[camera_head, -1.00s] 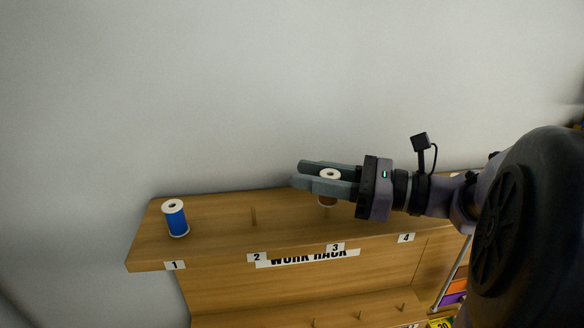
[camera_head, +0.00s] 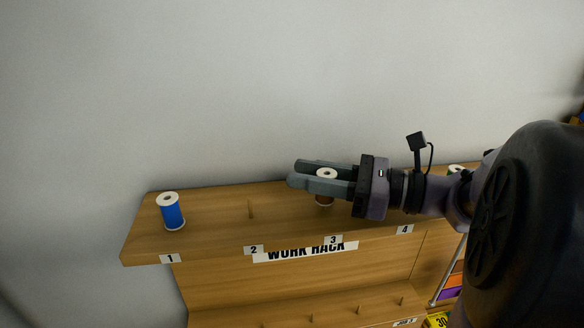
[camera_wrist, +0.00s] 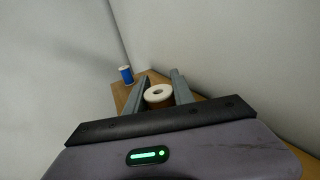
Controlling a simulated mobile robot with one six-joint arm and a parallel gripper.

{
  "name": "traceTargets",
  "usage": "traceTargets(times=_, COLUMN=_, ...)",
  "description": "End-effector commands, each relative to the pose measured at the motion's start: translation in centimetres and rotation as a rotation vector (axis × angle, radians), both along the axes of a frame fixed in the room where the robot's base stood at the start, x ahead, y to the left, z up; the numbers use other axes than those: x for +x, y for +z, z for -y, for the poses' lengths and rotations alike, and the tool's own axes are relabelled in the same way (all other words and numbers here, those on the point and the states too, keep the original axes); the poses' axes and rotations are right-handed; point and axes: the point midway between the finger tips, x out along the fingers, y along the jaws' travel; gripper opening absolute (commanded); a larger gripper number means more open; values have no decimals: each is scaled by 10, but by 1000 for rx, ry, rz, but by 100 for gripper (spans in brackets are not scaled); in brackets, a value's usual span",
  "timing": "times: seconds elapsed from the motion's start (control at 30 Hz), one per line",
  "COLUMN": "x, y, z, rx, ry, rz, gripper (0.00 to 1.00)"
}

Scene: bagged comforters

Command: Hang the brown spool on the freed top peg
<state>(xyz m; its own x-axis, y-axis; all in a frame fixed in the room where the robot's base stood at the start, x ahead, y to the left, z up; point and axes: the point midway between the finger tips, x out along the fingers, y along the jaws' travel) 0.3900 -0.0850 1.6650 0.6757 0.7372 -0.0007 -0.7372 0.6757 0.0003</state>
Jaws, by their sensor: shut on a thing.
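The brown spool (camera_head: 325,200) has a white top flange and is upright between the fingers of my gripper (camera_head: 305,174). My gripper is shut on it, above the rack's top shelf (camera_head: 205,225) near label 3 (camera_head: 333,240). The spool also shows between the fingers in the wrist view (camera_wrist: 158,96). Its lower end is close to the shelf. I cannot tell whether it is around the peg there, which is hidden.
A blue spool (camera_head: 171,211) stands at the shelf's left end above label 1 (camera_head: 170,259). A green spool (camera_head: 455,169) shows partly behind my arm at the right. A lower shelf (camera_head: 345,304) has several short pegs. The wall is close behind.

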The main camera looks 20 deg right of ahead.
Motion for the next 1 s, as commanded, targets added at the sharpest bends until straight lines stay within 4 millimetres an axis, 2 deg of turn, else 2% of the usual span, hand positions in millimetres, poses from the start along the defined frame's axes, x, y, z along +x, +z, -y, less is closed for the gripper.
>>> traceTargets(times=1.0, x=0, y=-16, z=0, rx=0, ry=0, rz=0, gripper=0)
